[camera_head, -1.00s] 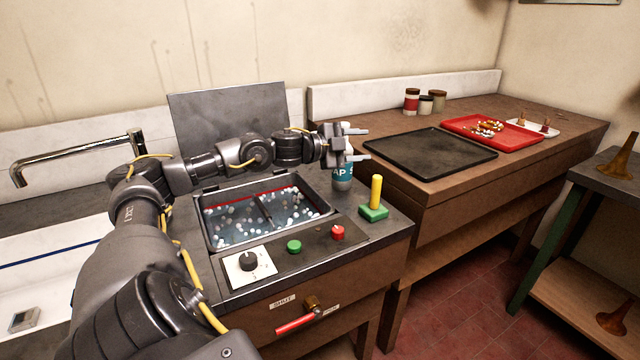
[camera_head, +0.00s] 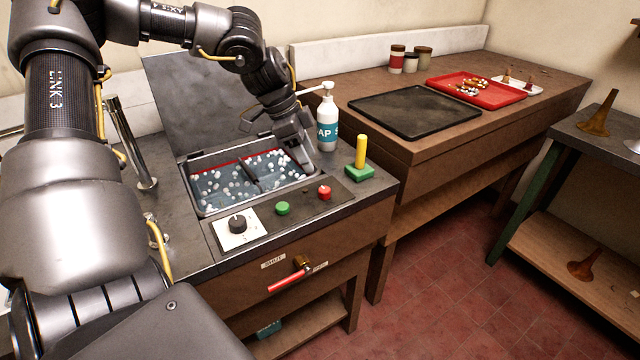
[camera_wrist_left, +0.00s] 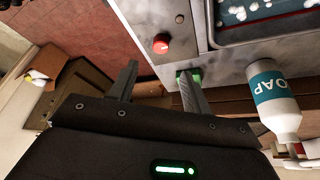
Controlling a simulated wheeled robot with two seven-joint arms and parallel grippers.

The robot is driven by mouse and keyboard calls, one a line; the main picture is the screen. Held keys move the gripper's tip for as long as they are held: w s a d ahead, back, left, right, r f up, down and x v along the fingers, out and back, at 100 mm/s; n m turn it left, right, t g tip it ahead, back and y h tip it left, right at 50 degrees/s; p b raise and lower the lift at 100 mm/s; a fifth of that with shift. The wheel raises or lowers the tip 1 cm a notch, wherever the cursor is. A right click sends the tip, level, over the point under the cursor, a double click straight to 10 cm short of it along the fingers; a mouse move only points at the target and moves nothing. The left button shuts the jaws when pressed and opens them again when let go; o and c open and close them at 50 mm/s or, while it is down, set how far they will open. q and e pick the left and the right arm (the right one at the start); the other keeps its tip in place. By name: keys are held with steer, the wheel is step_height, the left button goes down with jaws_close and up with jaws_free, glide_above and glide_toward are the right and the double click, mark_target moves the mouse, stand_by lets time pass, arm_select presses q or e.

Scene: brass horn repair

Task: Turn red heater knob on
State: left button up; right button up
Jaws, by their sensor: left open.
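The red heater knob (camera_head: 324,191) sits at the right end of the dark control panel (camera_head: 262,217), in front of the bubbly tank. It also shows in the left wrist view (camera_wrist_left: 160,43), just beyond the space between the fingers, with a gap between it and them. My left gripper (camera_head: 297,138) points down over the back right of the tank in the head view; its fingertips are hard to make out there. In the wrist view it (camera_wrist_left: 158,69) is open and empty. My right gripper is not in view.
A green button (camera_head: 283,208) and a black dial (camera_head: 237,224) share the panel. A soap bottle (camera_head: 327,122) and a yellow-handled green block (camera_head: 358,174) stand close right of the gripper. A raised lid (camera_head: 195,100) stands behind the tank. A red-handled valve (camera_head: 290,280) is below.

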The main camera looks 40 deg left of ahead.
mark_target(325, 189)
arm_select(q)
steer(key=x, duration=0.9)
steer(key=shift+w+f+p, duration=0.15)
steer(key=shift+f+p, duration=0.15)
steer(key=shift+f, duration=0.05)
steer(key=shift+d, duration=0.1)
